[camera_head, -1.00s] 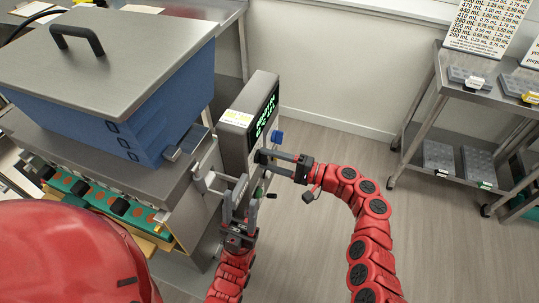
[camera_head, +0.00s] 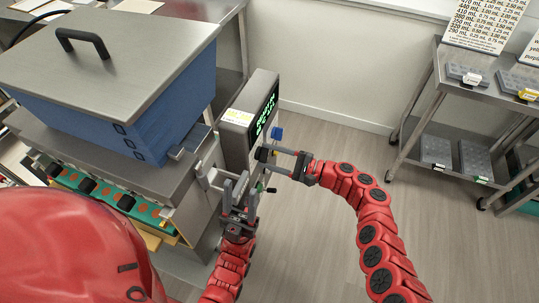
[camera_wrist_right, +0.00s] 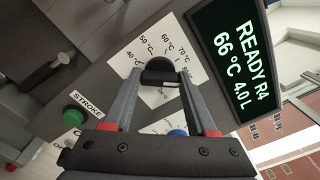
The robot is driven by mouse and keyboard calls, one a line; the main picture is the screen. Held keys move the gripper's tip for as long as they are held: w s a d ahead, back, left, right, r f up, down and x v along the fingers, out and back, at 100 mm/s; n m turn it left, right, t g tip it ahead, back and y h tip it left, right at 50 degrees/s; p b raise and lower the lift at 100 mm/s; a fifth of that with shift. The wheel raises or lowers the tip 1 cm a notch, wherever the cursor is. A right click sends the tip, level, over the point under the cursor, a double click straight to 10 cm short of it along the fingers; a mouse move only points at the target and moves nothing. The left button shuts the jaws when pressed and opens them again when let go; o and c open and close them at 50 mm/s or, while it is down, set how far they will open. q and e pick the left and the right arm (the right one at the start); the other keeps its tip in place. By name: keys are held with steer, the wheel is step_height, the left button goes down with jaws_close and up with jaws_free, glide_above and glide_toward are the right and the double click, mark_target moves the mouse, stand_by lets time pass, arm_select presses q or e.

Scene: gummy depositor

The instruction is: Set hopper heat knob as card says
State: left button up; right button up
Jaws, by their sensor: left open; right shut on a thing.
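In the head view my right gripper (camera_head: 268,162) reaches the control box (camera_head: 235,128) from the right. The display (camera_wrist_right: 236,55) reads READY R4, 66 °C, 4.0 L. My left gripper (camera_head: 235,188) is open below the box.
A green STROKE button (camera_wrist_right: 75,119) and a partly hidden blue knob (camera_wrist_right: 178,132) are near the dial. The blue hopper (camera_head: 150,110) with its grey lid stands left. A steel shelf cart (camera_head: 455,125) stands right. Open floor lies between.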

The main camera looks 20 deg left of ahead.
stand_by(0.3)
steer(key=o, duration=1.4)
steer(key=shift+c, duration=0.2)
steer(key=d+b, duration=0.2)
steer(key=d, duration=1.5)
steer(key=shift+s+d, duration=0.25)
steer(key=shift+s, duration=0.05)
steer(key=shift+d, duration=0.1)
